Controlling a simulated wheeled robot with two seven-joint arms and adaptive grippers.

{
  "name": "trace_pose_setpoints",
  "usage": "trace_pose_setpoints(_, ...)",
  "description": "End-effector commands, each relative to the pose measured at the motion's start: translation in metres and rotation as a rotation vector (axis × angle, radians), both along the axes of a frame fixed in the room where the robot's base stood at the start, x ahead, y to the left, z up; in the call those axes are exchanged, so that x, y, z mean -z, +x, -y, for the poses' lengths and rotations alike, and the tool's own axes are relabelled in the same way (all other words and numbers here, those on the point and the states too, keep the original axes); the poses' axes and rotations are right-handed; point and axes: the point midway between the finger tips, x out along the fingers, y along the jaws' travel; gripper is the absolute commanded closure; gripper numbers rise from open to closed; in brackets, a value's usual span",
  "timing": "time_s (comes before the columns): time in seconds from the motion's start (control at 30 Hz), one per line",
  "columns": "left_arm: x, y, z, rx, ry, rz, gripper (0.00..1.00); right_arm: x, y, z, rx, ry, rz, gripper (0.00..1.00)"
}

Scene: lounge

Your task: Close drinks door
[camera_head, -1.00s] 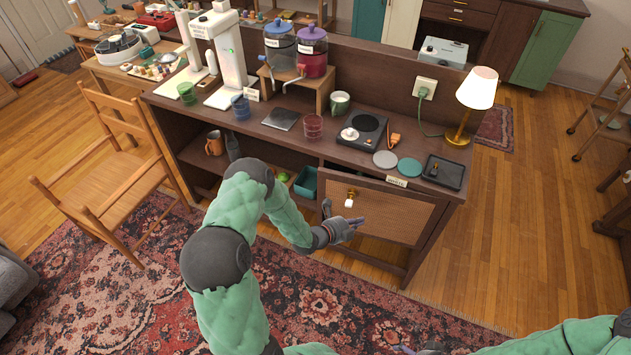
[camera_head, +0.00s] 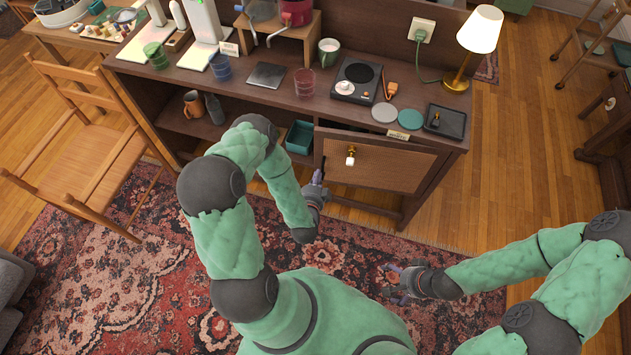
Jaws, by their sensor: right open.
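The drinks door (camera_head: 385,168) is the cane panel in a dark frame at the right of the wooden counter's front. It has a brass knob (camera_head: 351,151) with a small white piece below it. My right gripper (camera_head: 392,283) is open and empty above the rug, well in front of the door.
Left of the door is an open shelf with a teal bin (camera_head: 299,137). A wooden chair (camera_head: 85,150) stands at the left. Rug and floor before the counter are clear.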

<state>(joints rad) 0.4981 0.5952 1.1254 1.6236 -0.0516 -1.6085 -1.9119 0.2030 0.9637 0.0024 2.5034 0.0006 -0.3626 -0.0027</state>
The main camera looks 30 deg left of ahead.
Motion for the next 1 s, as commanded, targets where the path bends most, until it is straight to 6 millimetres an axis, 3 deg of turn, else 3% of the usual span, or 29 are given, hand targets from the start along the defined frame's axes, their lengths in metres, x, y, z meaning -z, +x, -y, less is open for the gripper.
trace_pose_setpoints(0.27,0.017,0.046,-0.018,0.001,0.0,0.002,1.0,0.014,0.0,0.0,0.0,0.0,0.0,0.0)
trace_pose_setpoints(0.43,0.015,0.068,-0.026,0.001,0.002,0.003,1.0,0.018,0.0,0.0,0.0,0.0,0.0,0.0)
trace_pose_setpoints(0.63,0.014,0.079,-0.03,0.0,0.001,0.001,1.0,0.02,0.0,0.0,-0.001,0.0,0.0,0.0)
trace_pose_setpoints(1.0,0.014,0.081,-0.031,0.002,0.0,0.0,1.0,0.02,0.0,0.0,-0.001,0.0,0.0,0.0)
